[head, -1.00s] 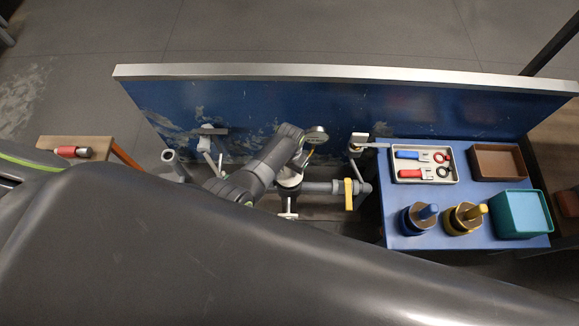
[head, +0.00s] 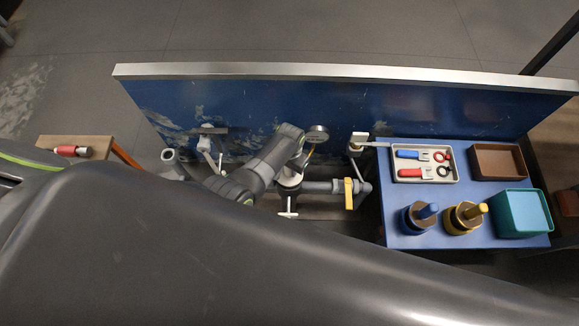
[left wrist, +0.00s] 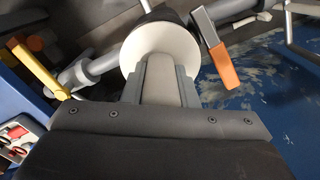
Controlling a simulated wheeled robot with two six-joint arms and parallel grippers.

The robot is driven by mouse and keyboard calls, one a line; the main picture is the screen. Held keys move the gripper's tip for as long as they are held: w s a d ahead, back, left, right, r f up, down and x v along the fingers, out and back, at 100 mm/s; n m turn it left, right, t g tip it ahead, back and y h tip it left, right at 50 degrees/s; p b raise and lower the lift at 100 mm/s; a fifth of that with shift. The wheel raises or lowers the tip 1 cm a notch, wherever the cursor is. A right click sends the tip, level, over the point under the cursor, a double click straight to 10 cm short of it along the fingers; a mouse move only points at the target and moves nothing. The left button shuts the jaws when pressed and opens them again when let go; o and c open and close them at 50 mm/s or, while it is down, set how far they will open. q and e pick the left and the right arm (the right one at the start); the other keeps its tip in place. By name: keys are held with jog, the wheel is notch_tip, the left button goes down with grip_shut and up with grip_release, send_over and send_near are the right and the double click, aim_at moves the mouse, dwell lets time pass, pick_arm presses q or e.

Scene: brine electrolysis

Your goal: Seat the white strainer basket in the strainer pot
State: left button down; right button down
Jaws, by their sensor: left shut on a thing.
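My left gripper (head: 297,161) points down over the pipework in front of the blue panel. In the left wrist view its two fingers (left wrist: 160,88) are shut on a pale grey-white upright piece. That piece runs to a white round part (left wrist: 160,48), which I take as the white strainer basket; it also shows below the gripper in the head view (head: 290,179). The strainer pot (head: 289,194) is the dark body just under it, mostly hidden. I cannot tell how deep the basket sits in it. My right gripper is not in view.
A pressure gauge (head: 317,134) stands close beside the gripper. A yellow valve handle (head: 348,194) is on the pipe to the right. An orange-tipped lever (left wrist: 222,65) is near the fingers. The blue table (head: 403,240) holds a tool tray (head: 424,181) and bins.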

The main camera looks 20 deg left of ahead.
pick_arm(q)
jog(key=shift+f+b, duration=1.2)
jog(key=shift+f, duration=0.65)
dwell(1.7)
dwell(0.6)
jog(key=c, duration=1.1)
grip_release()
jog(key=shift+o, duration=0.2)
